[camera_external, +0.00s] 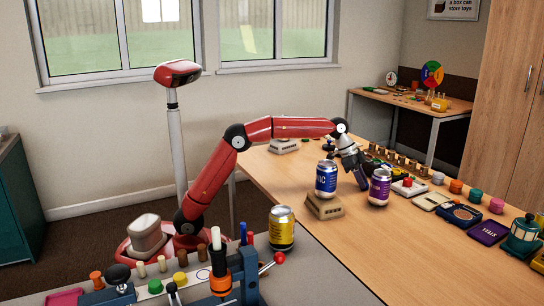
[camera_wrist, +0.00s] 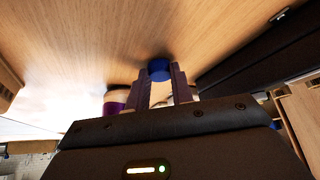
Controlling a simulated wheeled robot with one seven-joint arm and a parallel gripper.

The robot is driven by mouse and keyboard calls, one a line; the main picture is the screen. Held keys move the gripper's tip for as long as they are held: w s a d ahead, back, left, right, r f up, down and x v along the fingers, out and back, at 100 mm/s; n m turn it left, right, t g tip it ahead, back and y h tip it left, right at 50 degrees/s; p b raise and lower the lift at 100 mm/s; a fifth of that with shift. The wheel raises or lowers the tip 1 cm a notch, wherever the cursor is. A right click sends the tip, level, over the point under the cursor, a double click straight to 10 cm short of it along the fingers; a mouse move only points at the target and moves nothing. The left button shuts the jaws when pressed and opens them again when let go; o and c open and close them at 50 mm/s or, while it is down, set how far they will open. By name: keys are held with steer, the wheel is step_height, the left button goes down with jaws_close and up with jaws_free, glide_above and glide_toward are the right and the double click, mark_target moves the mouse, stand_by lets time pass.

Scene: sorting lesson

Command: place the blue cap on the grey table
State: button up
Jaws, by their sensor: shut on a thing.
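The blue cap (camera_wrist: 159,69) shows between my fingertips in the wrist view, and my gripper (camera_wrist: 160,78) is shut on it. In the external view my gripper (camera_external: 361,182) is low over the wooden table, between a blue can and a purple can; the cap cannot be made out clearly there. I cannot tell whether the cap touches the wood. The grey table (camera_external: 325,282) is in the foreground, nearer the camera than the wooden table.
The blue can (camera_external: 326,179) stands on a small block (camera_external: 324,207). The purple can (camera_external: 379,187) is close beside my gripper. A yellow can (camera_external: 281,229) and several pegs and tools stand on the grey table. Several small objects line the wooden table's (camera_external: 400,245) far side.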

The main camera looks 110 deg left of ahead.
steer(key=shift+f, duration=0.1)
steer(key=shift+f, duration=0.15)
steer(key=o, duration=1)
steer(key=shift+c, duration=0.2)
